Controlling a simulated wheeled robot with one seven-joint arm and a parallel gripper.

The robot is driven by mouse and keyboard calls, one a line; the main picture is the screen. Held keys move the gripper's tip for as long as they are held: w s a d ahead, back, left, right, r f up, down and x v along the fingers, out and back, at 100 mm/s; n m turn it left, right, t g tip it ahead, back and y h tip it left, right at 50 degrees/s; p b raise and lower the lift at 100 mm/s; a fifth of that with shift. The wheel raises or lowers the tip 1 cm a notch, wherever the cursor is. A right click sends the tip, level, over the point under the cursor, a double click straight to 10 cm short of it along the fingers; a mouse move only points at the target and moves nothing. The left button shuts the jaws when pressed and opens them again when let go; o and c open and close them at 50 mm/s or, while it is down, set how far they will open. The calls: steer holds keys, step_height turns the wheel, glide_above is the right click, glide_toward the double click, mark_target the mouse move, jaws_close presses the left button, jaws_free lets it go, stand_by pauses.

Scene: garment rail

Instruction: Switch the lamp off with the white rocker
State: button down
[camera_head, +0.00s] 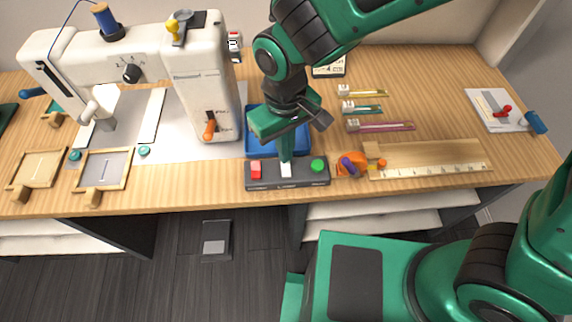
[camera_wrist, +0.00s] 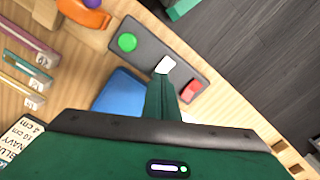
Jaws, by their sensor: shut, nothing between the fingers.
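The dark switch box (camera_head: 300,179) lies near the front edge of the table. It carries a red button (camera_head: 256,169) on the left, the white rocker (camera_head: 286,170) in the middle and a green button (camera_head: 317,165) on the right. My gripper (camera_head: 286,160) is shut and empty, pointing down with its tips at the rocker. In the wrist view the fingertips (camera_wrist: 163,78) end right beside the white rocker (camera_wrist: 166,65) and hide part of it. I cannot tell whether they touch it. I cannot make out a lamp for certain.
A blue tray (camera_head: 262,142) lies behind the box, partly under my gripper. An orange and purple tool (camera_head: 351,164) sits right of the box, beside a wooden board with a ruler (camera_head: 430,167). A sewing machine (camera_head: 205,80) stands at left.

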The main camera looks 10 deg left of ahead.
steer(key=shift+f, duration=0.95)
stand_by(0.7)
steer(key=shift+r, duration=0.1)
step_height(320, 180, up, 7)
stand_by(0.9)
stand_by(0.4)
